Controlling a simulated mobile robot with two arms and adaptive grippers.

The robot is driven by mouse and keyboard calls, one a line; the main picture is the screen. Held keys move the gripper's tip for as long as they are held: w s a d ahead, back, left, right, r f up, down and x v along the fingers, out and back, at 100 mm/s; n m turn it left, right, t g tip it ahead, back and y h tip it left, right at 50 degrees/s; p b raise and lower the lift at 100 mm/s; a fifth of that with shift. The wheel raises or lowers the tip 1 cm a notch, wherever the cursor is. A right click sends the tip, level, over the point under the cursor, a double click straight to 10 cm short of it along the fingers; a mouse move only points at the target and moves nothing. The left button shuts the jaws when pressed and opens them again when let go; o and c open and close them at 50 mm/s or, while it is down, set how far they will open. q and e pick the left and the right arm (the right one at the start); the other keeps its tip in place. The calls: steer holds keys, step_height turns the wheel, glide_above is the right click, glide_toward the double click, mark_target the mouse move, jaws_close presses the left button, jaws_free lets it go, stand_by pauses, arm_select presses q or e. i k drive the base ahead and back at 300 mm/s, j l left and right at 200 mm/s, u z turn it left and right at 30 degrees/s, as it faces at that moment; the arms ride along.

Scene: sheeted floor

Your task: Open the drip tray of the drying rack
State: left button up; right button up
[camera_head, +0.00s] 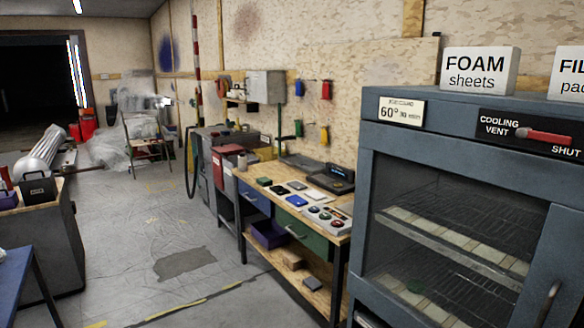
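The drying rack is most likely the grey-blue cabinet (362,210) that fills the right side of the view. Through its front I see wire shelves (450,222) with pale slats along their edges. A door handle (548,302) shows at the lower right. A red lever (545,135) sits on the "COOLING VENT" panel, with "SHUT" at its right end. I cannot make out the drip tray; the cabinet's bottom is cut off by the lower picture edge. Neither of my grippers is in view.
A wooden workbench (330,228) with drawers, a scale (328,178) and small items stands left of the cabinet. A "FOAM sheets" box (480,69) is on top of the cabinet. A dark cabinet (50,240) stands at the left. The floor (130,230) between is clear.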

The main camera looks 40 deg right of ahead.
mark_target(311, 167)
steer(key=i+l+z, duration=0.1)
steer(key=i, duration=0.55)
steer(key=i+z, duration=0.1)
steer(key=i, duration=0.55)
steer(key=i+z, duration=0.15)
steer(key=i, duration=0.5)
steer(key=i+z, duration=0.1)
steer(key=i, duration=0.5)
steer(key=i+j+z, duration=0.1)
steer(key=i, duration=0.55)
steer(key=i+j+z, duration=0.1)
steer(key=i, duration=0.55)
steer(key=j, duration=0.1)
